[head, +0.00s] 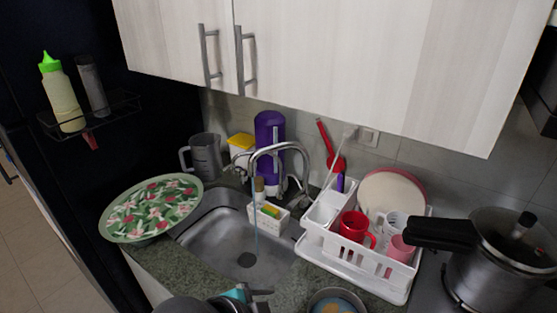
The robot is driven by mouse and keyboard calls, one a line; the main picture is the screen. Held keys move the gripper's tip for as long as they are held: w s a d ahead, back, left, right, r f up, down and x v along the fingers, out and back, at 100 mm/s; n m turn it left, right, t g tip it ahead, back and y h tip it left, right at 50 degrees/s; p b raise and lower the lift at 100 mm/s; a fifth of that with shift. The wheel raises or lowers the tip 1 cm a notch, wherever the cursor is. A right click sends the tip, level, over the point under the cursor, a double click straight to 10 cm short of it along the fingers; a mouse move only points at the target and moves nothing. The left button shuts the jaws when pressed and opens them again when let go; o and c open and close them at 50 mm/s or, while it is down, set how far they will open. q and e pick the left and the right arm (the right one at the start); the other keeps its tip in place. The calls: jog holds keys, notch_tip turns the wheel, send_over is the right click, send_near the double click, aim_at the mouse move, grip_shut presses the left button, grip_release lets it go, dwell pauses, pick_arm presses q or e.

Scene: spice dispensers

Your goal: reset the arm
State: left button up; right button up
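Dark grey and teal parts come in at the bottom edge of the head view, left of centre. They look like part of my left arm with its gripper (256,294), low over the counter in front of the sink. They are small and cut off by the frame, so I cannot tell whether the fingers are open or shut. I see nothing held there. My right arm and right gripper are not in view.
A steel sink (215,238) with a tap (283,148) lies behind. A floral tray (150,208) is at left, a white dish rack (357,262) with a red mug (353,227) at right. A pressure cooker (492,270) stands far right, a bowl (322,297) at bottom.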

pick_arm(q)
jog(key=s+a+f+n+g+y, duration=0.1)
jog(key=s+a+f+n+y, duration=0.3)
jog(key=a+n, duration=0.35)
jog(key=s+a+f+n+g+y, duration=0.1)
jog(key=s+a+f+n, duration=0.45)
jog(key=s+a, duration=0.2)
notch_tip(320, 180, down, 30)
jog(key=s+r+g+b, duration=0.1)
jog(key=b, duration=0.7)
jog(key=s+a+f+b, duration=0.1)
jog(key=s+f+b, duration=0.2)
jog(key=s+f, duration=0.4)
jog(key=s+a+f+g+b, duration=0.1)
jog(key=s+f+b, duration=0.3)
jog(key=s+f, duration=0.4)
notch_tip(320, 180, down, 6)
jog(key=shift+a+f+g, duration=0.1)
jog(key=shift+a+g, duration=0.2)
jog(key=shift+a, duration=0.05)
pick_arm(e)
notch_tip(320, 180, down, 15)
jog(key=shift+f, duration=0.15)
pick_arm(q)
jog(key=shift+s, duration=0.1)
